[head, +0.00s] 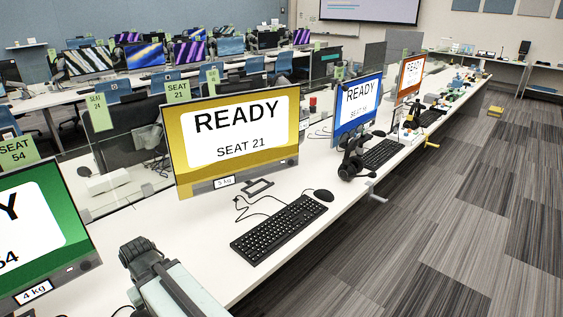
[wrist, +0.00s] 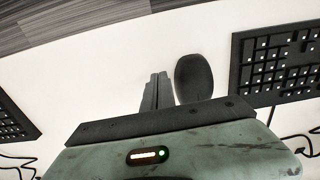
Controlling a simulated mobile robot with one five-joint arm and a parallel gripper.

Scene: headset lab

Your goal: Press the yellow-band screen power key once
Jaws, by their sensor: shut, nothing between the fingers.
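The yellow-band screen (head: 245,170) stands on the long white desk in the head view, lit and reading READY, SEAT 21. A grey bezel strip (head: 218,188) runs along its lower edge with a 5 kg label. The power key is too small to make out clearly on that strip. The dark end of my arm with my gripper (head: 140,252) is at the lower left of the head view, in front of and apart from the yellow screen. In the wrist view my gripper (wrist: 157,80) has its narrow fingers together and empty, above the white desk.
A green screen (head: 80,240) stands left, blue (head: 345,118) and orange (head: 410,72) screens to the right. A keyboard (head: 280,230) and mouse (head: 323,195) lie before the yellow screen. A dark oval object (wrist: 193,78) shows beside the fingers. The striped floor (head: 450,220) at right is mostly clear.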

